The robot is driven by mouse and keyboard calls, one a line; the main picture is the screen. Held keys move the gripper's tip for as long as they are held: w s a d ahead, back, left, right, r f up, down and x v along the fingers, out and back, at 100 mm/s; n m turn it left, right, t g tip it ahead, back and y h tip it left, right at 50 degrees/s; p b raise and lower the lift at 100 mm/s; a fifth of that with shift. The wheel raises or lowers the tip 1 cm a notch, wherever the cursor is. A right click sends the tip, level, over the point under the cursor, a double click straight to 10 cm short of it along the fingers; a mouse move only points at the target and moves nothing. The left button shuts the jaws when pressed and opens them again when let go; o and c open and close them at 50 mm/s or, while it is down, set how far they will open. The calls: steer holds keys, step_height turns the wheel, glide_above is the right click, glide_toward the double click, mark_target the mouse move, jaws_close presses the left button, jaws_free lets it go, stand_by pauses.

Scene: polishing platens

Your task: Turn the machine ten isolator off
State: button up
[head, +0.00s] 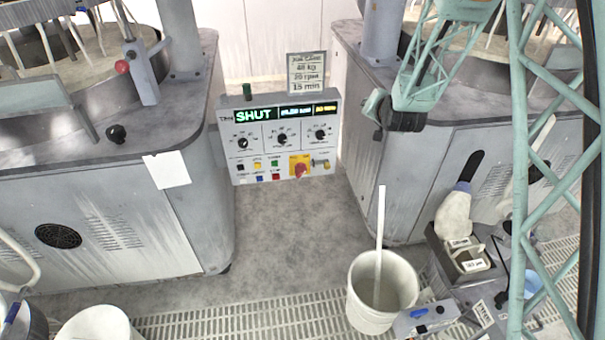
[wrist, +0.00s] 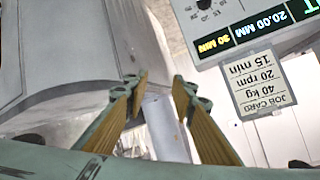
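The machine ten control panel (head: 280,135) stands between two grey machines in the head view. Its display reads SHUT in green. The isolator, a red rotary handle on a yellow plate (head: 300,168), is at the panel's lower right; the handle looks tilted. In the wrist view the panel (wrist: 235,25) is upside down at the top right, and the isolator is out of that view. My gripper (wrist: 158,82) is open and empty, its two fingers apart. In the head view it is the dark end (head: 388,115) of my arm, right of the panel and apart from it.
A job card (head: 306,73) stands on the panel's top right and shows in the wrist view (wrist: 262,82). A bucket with a white stick (head: 382,290) stands in front. A grey machine (head: 100,200) flanks the left, another (head: 455,170) the right. Floor before the panel is clear.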

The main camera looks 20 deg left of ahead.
steer(key=w+a+f+t+y, duration=0.1)
steer(key=w+a+f, duration=0.2)
steer(key=a+f, duration=0.65)
steer(key=m+t+y+p, duration=0.1)
steer(key=t+y+p, duration=0.2)
steer(key=y, duration=0.1)
glide_toward(303, 174)
steer(key=v, duration=0.3)
steer(key=shift+s+d, duration=0.1)
steer(key=shift+b+x, duration=0.9)
steer(key=shift+x, duration=6)
steer(key=shift+c, duration=0.2)
